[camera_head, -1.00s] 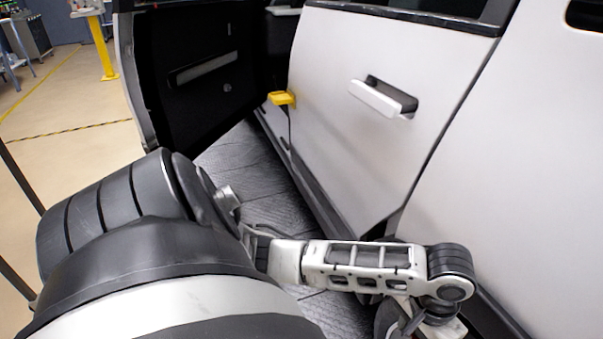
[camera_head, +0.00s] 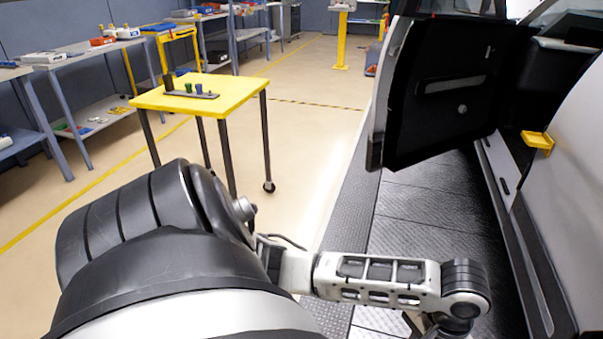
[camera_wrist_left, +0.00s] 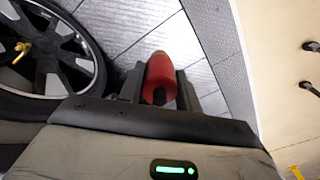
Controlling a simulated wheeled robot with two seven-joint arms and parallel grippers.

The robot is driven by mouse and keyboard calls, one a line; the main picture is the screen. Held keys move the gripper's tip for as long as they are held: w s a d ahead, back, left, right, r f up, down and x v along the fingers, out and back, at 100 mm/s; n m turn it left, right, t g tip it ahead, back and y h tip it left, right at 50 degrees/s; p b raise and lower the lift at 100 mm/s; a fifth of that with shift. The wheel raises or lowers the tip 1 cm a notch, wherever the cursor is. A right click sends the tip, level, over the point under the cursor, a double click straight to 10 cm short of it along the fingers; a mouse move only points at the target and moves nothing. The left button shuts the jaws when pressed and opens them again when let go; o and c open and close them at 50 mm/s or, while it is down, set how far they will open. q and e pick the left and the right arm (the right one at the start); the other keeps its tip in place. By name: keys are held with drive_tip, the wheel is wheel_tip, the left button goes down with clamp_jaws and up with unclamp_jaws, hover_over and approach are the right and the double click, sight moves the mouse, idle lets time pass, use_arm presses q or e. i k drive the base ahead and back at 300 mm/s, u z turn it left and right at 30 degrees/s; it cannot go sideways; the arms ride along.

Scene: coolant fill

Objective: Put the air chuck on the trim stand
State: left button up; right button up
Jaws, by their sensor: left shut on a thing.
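The air chuck (camera_wrist_left: 160,72), a red rounded body with a brassy tip, shows in the left wrist view between the two dark fingers of my left gripper (camera_wrist_left: 162,84). The gripper is shut on it and holds it above grey floor plates. In the head view my left arm reaches right, and its gripper is cut off at the bottom edge. A yellow-topped stand on legs with a caster (camera_head: 225,92), which looks like the trim stand, is at the upper left, well away from the gripper. A dark holder with blue and green pieces (camera_head: 190,90) sits on it. My right gripper is not seen.
The white car with its open black door (camera_head: 440,90) is on the right. A yellow piece (camera_head: 538,142) juts from its side. A wheel (camera_wrist_left: 45,55) is at the left wrist view's upper left. Workbenches (camera_head: 75,58) line the back left; open floor (camera_head: 315,115) lies between.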

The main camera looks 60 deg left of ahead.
sight(243, 84)
drive_tip(key=u, duration=1.15)
drive_tip(key=i, duration=1.15)
drive_tip(key=u, duration=1.3)
drive_tip(key=i, duration=2.35)
drive_tip(key=z, duration=0.05)
